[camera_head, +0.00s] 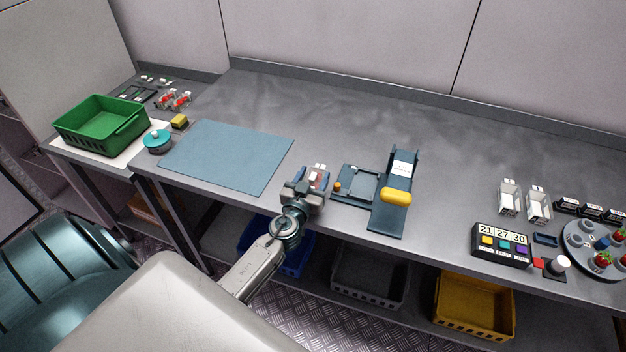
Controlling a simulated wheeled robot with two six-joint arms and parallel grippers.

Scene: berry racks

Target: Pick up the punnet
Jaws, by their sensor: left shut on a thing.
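My left gripper (308,189) is at the front edge of the bench, right of the blue mat. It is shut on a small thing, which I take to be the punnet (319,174). Only bits of white, red and blue show past the fingers, so its shape and contents are mostly hidden. I cannot tell whether it touches the bench. My right gripper is not in view.
A blue mat (228,156) lies bare on the left. A dark scale-like stand (357,183) and a ramp with a yellow roller (396,197) stand close right of the gripper. White trays (509,199) and a timer box (500,246) are further right; a green crate (101,124) is far left.

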